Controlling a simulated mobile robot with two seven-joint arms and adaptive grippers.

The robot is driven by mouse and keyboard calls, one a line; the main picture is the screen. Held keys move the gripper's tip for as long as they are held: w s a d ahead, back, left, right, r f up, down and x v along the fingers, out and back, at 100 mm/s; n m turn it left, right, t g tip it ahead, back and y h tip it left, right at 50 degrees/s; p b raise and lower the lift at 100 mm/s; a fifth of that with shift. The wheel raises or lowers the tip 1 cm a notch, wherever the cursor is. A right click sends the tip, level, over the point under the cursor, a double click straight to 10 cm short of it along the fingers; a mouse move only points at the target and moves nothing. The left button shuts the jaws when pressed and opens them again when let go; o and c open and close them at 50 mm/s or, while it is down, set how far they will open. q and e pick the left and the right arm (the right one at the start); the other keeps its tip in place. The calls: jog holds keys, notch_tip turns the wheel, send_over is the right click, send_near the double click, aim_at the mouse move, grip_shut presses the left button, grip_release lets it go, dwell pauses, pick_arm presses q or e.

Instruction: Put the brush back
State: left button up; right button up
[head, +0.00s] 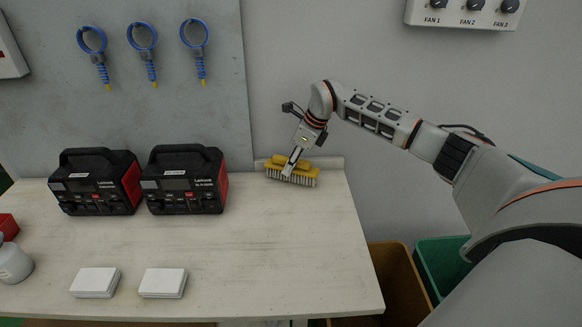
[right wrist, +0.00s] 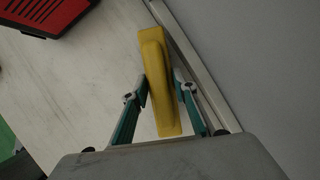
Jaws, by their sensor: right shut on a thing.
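The brush (head: 306,175) has a yellow body and pale bristles pointing down. It is at the back right corner of the pale workbench (head: 285,245), close to the low rear ledge. My right gripper (head: 290,167) reaches down to it from above and is shut on its yellow body. In the right wrist view the yellow brush (right wrist: 153,55) lies between the two fingers (right wrist: 160,88). I cannot tell whether the bristles touch the bench. My left gripper is not in view.
Two black and red power units (head: 97,181) (head: 184,180) stand to the left. White blocks (head: 95,282) (head: 163,282) lie near the front. Blue coiled cords (head: 142,50) hang on the wall panel. Yellow (head: 395,280) and green (head: 440,262) bins are right of the bench. The bench's right half is mostly clear.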

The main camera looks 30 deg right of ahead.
jog(key=shift+f, duration=0.5)
jog(key=shift+r, duration=0.1)
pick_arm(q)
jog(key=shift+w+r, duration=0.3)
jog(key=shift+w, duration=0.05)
pick_arm(e)
jog(key=o, duration=0.9)
jog(key=shift+f, duration=0.2)
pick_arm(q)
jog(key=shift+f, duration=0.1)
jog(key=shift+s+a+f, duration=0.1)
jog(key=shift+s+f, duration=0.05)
